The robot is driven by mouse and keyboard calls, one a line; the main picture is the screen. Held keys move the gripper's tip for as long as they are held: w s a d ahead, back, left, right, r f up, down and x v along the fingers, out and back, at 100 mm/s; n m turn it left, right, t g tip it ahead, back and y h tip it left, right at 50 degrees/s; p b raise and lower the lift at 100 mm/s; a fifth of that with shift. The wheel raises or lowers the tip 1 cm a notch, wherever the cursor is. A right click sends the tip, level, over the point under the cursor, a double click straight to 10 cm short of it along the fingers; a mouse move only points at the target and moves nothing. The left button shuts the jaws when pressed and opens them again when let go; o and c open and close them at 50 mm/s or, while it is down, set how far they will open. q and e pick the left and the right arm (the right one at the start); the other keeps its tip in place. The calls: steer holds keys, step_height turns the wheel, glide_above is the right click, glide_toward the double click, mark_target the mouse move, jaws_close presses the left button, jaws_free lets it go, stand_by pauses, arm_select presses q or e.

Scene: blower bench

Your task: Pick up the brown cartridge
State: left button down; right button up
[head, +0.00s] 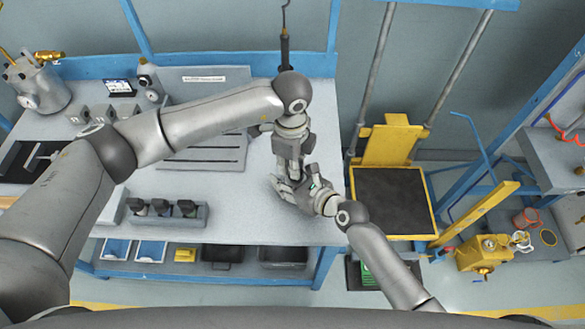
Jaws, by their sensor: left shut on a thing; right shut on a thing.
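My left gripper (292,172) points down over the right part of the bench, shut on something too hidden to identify. My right gripper (286,189) reaches in from the lower right and meets the left one. It is also shut, and the fingers hide what it holds. The two grippers overlap in the picture, and I cannot tell whether they hold the same thing. I cannot make out a brown cartridge anywhere. A grey rack (166,221) at the bench's front left holds dark upright pieces (162,207), whose exact colour is hard to tell.
The grey bench (240,224) has free surface at its front right. A metal pot (38,88) stands back left. Bins (222,254) sit on the shelf below. A yellow lift cart (391,140) stands right of the bench.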

arm_select(q)
step_height(320, 180, up, 11)
arm_select(e)
steer(key=shift+f, duration=0.1)
arm_select(q)
steer(key=s, duration=1.8)
arm_select(e)
steer(key=o, duration=1.3)
steer(key=shift+c, duration=0.2)
steer(key=shift+s+d, duration=0.1)
steer(key=v, duration=1.2)
